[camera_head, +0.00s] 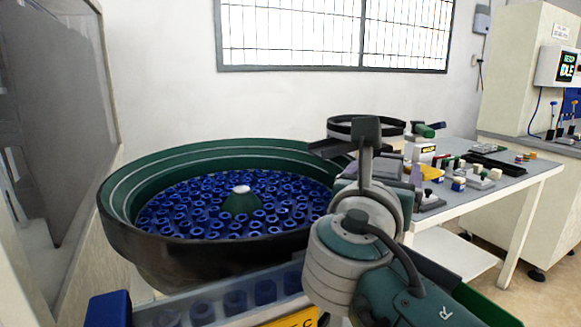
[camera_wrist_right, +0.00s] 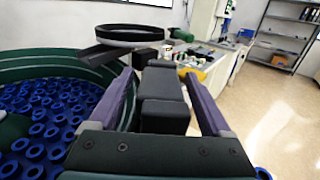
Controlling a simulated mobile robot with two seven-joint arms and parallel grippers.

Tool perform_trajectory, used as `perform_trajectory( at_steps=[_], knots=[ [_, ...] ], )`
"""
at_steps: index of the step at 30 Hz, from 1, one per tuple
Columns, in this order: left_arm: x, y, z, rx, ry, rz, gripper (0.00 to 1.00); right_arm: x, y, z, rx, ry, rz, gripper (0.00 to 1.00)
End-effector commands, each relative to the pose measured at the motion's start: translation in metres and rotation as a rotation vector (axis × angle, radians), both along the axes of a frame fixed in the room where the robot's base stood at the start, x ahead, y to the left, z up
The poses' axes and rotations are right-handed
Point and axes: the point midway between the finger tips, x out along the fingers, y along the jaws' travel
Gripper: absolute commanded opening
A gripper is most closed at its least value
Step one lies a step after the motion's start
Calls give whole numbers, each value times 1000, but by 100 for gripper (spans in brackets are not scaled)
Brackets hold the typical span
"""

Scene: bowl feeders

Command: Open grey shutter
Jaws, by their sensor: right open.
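A grey panel (camera_head: 65,110) in a pale frame stands at the far left of the head view; I cannot tell for sure whether it is the grey shutter. No other clear shutter shows. My right gripper (camera_head: 385,168) is partly hidden behind its own wrist in the head view, to the right of the large bowl and far from the panel. In the right wrist view the right gripper (camera_wrist_right: 160,78) has its purple fingers apart, with dark blocks between them that seem part of the gripper. My left gripper is in neither view.
A large green bowl feeder (camera_head: 115,215) full of blue rings fills the middle. A chute (camera_head: 180,300) with blue rings runs in front. A smaller dark bowl (camera_head: 345,127) and a table (camera_head: 500,190) with small parts stand at right. Clear floor (camera_wrist_right: 275,125) lies right.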

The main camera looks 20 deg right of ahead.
Motion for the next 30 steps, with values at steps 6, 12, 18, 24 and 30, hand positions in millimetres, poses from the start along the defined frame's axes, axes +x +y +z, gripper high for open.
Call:
perform_trajectory(
  at_steps=[6, 12, 18, 24, 30],
  knots=[
    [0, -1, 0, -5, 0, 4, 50, 0, 0, 0, 0, 0, 0, 72],
    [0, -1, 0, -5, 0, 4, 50, 0, 0, 0, 0, 0, 0, 50],
    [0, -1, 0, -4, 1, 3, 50, 0, 0, 0, 0, 0, 0, 27],
    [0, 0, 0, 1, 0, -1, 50, 0, 0, 0, 0, 0, 0, 5],
    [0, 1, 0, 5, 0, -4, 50, 0, 0, 0, 0, 0, 0, 0]
  ],
)
